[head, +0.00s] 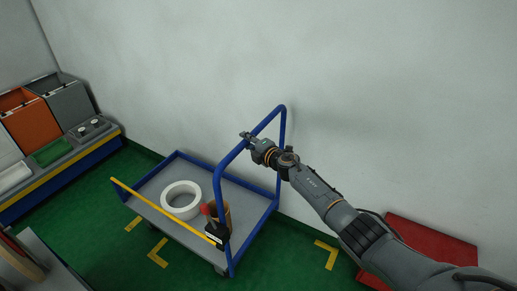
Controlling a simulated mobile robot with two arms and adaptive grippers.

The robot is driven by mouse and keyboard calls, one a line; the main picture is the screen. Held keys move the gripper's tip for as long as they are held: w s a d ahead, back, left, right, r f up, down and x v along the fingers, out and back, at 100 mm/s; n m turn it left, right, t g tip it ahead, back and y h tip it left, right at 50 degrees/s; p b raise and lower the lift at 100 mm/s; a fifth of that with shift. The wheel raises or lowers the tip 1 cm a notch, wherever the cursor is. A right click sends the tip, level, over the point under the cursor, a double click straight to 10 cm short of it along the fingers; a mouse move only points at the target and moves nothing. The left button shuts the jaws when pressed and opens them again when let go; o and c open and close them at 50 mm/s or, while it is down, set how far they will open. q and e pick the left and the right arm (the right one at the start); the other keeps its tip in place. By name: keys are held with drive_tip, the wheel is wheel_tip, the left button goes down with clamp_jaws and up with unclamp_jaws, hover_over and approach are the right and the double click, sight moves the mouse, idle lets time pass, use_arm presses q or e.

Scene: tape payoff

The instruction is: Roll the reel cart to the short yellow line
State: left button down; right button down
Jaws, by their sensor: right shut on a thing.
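The reel cart (182,229) has a grey deck, blue rails and a tall blue push handle (222,160). It stands on the green floor near the white wall. My right gripper (248,138) is shut on the top bar of the handle, with its arm coming in from the lower right. A white tape reel (181,200) lies on the deck. My left gripper is not in view.
A brown roll and a red-topped dark item (211,219) stand at the deck's near right corner. Yellow corner marks lie below (157,253) and right (328,255) of the cart. A bench with bins (62,172) stands left. A red object (400,240) is right, behind my arm.

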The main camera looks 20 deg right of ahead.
drive_tip(key=shift+w+a, duration=0.85)
drive_tip(key=shift+w, duration=0.15)
